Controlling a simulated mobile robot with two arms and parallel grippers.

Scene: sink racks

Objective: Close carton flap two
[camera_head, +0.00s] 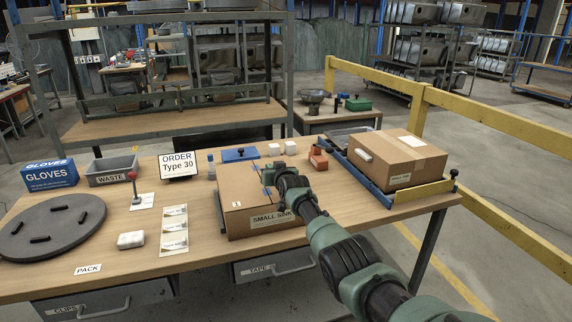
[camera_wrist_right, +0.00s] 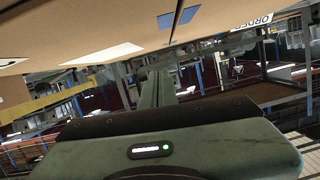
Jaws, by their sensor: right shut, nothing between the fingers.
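The open-topped or partly folded carton (camera_head: 240,188), labelled SMALL SINK, stands on the packing table in the head view. A small tag marked 1 is on its near left part. My right gripper (camera_head: 268,178) is at the carton's top right side, and my right arm hides that part. In the right wrist view the fingers (camera_wrist_right: 160,88) are together and empty. Brown cardboard (camera_wrist_right: 110,22) fills the top of that view, close to the fingers; I cannot tell whether they touch. Which flap is number two is not clear. My left gripper is not in view.
A taped carton (camera_head: 400,163) sits in a blue-framed tray on the right. A dark turntable (camera_head: 50,228), gloves box (camera_head: 50,175) and waste bin (camera_head: 112,171) are on the left.

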